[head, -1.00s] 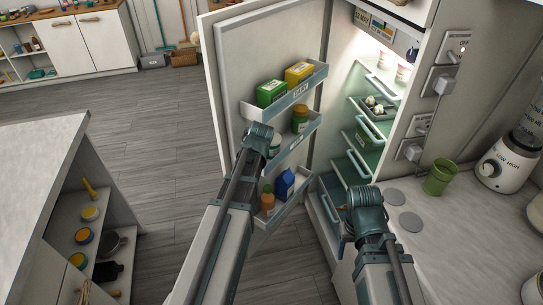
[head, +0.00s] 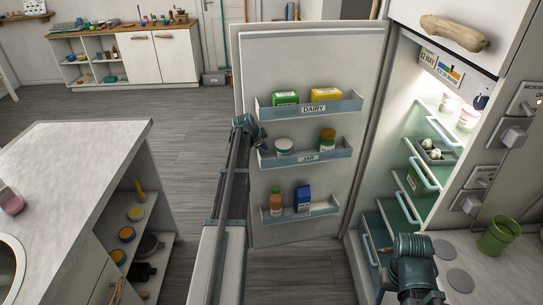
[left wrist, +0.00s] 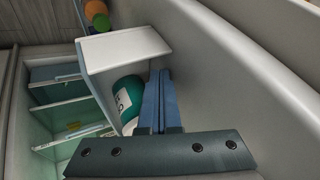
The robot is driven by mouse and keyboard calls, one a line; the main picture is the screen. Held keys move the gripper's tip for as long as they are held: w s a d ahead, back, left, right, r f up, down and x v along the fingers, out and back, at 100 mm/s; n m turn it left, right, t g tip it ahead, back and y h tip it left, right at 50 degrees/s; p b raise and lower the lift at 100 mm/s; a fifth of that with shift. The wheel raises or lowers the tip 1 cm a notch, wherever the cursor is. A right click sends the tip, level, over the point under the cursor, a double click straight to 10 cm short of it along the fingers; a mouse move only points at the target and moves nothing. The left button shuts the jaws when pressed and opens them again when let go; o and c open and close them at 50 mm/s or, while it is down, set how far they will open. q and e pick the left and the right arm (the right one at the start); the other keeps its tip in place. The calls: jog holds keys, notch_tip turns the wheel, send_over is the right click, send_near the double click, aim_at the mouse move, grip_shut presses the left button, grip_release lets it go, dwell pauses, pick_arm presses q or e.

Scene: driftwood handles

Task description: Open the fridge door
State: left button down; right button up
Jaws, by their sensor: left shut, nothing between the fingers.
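The fridge door (head: 315,70) stands wide open with its inner face and loaded shelves toward me. The lit fridge interior (head: 430,125) is open at its right. My left gripper (head: 262,143) is at the left end of the door's middle shelf, by the inner face. In the left wrist view its closed fingers (left wrist: 159,102) are empty, beside a green jar (left wrist: 128,94) and the white inner door panel (left wrist: 235,75). Whether the fingers touch the door is unclear. My right arm's wrist is low in front of the fridge; its fingers are not clearly visible.
A counter with a green cup (head: 499,236) and grey discs is at the right. A pale island (head: 75,150) with open shelves stands at the left. Grey floor (head: 190,110) is clear between the island and door. A driftwood handle (head: 454,33) is on the upper cabinet.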

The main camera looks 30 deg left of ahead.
pick_arm(q)
jog(key=w+a, duration=0.6)
jog(key=shift+a+m+h, duration=0.3)
jog(key=shift+a+m, duration=0.05)
jog(key=shift+m, duration=0.05)
jog(key=shift+r, duration=0.15)
dwell(0.4)
jog(key=p+v, duration=1.1)
jog(key=v, duration=0.2)
jog(key=shift+s+r, duration=0.15)
jog(key=shift+s, duration=0.05)
